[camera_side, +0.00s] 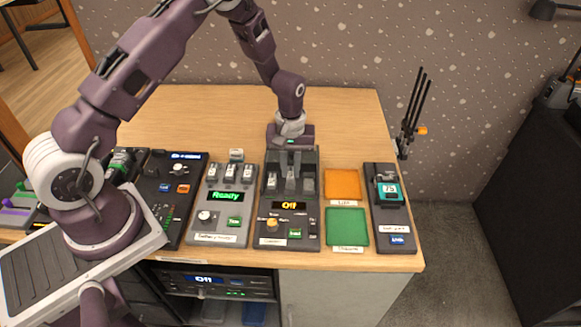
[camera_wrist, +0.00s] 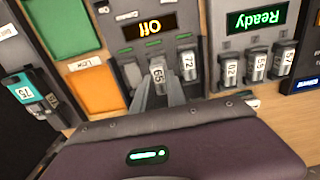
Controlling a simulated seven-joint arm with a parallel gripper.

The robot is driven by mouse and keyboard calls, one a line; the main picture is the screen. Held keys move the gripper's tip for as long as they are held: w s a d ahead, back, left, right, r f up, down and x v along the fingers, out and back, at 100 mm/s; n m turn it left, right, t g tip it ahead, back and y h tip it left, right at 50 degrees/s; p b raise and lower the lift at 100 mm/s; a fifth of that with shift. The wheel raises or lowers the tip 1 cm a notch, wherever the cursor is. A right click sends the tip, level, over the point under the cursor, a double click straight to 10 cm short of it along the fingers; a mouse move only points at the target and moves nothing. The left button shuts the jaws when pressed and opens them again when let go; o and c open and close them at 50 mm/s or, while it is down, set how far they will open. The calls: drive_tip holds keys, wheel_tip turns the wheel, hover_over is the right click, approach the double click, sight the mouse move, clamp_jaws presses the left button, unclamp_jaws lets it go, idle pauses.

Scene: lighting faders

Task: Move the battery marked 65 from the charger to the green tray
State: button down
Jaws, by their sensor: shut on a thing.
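The battery marked 65 (camera_wrist: 158,75) stands in the middle of the charger (camera_wrist: 152,46) with the orange "Off" display. My gripper (camera_wrist: 159,90) is shut on this battery, one finger on each side. The battery still appears to be in its slot. In the side view my gripper (camera_side: 290,172) reaches down over the back part of the charger (camera_side: 290,233), and the fingers and battery 65 are hard to make out there. Battery 72 (camera_wrist: 189,65) stands beside it. The green tray (camera_side: 347,227) is empty and lies right of the charger; it also shows in the wrist view (camera_wrist: 62,25).
An empty orange tray (camera_side: 342,184) lies behind the green one. A dark device (camera_side: 395,222) reading 75 stands at the right. A grey unit (camera_side: 222,222) reading "Ready" holds several batteries at the left. The desk (camera_side: 200,112) behind is clear.

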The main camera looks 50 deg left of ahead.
drive_tip(key=shift+r, duration=2.55)
drive_tip(key=shift+r, duration=2)
hover_over(336, 226)
wheel_tip(336, 226, down, 4)
drive_tip(key=r, duration=0.1)
wheel_tip(336, 226, down, 11)
drive_tip(key=shift+r, duration=0.2)
drive_tip(key=shift+f, duration=0.15)
